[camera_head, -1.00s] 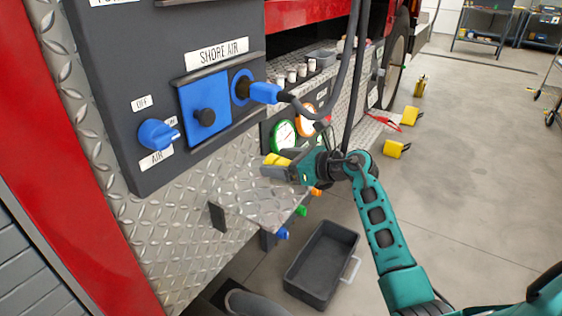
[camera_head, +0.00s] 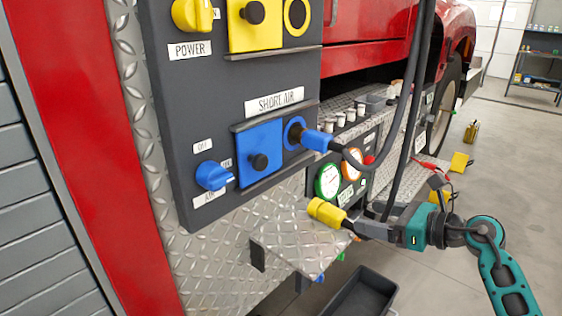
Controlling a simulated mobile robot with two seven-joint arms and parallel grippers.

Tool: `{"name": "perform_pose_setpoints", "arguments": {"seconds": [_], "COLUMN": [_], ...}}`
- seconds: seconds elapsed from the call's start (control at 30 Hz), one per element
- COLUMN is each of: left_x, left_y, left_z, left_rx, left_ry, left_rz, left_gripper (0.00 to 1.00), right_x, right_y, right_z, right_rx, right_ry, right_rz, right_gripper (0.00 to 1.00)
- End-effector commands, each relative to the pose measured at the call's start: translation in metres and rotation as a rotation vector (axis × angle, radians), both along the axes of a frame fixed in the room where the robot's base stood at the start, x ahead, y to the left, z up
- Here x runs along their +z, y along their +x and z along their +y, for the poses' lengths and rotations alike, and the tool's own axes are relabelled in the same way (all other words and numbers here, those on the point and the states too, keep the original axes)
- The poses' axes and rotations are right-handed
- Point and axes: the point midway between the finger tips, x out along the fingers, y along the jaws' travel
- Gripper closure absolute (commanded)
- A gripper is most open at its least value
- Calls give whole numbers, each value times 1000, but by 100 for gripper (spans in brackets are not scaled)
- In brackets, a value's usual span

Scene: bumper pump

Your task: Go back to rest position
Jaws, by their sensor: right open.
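My right gripper (camera_head: 368,222) comes in from the lower right, its jaws open toward the panel. A yellow plug (camera_head: 325,212) with a dark collar is just in front of its fingertips, over the diamond-plate step (camera_head: 290,240). The fingers overlap the plug's rear in view, so I cannot tell whether they touch it. The blue plug (camera_head: 317,140) sits in the blue-ringed port of the shore air panel (camera_head: 165,105), with a black hose behind it. The blue knob (camera_head: 213,176) is below the OFF label. My left gripper is not in view.
Two gauges (camera_head: 328,181) are on the truck side behind the arm. Black hoses (camera_head: 408,100) hang close to the gripper. A grey bin (camera_head: 362,296) stands on the floor below. Yellow chocks (camera_head: 460,162) lie near the wheel. The floor at right is open.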

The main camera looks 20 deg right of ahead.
Motion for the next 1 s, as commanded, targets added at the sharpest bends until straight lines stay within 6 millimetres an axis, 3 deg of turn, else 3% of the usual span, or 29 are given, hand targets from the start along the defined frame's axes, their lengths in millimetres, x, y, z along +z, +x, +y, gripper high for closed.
{"name": "perform_pose_setpoints", "arguments": {"seconds": [0.17, 0.27, 0.4, 0.57, 0.77, 1.0], "left_x": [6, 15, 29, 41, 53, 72], "left_y": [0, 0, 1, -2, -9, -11], "left_z": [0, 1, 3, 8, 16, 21], "left_rx": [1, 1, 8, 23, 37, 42], "left_ry": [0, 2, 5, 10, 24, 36], "left_rz": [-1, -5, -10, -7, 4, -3], "left_gripper": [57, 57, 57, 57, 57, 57], "right_x": [4, 13, 30, 34, 1, -73], "right_y": [-1, -5, -14, -26, -49, -106], "right_z": [10, 30, 59, 74, 83, 119], "right_rx": [2, -2, -47, -167, -436, -931], "right_ry": [75, 257, 675, 1203, 1840, 2459], "right_rz": [0, 5, 54, 187, 438, 799], "right_gripper": [23, 23, 23, 23, 23, 23]}}
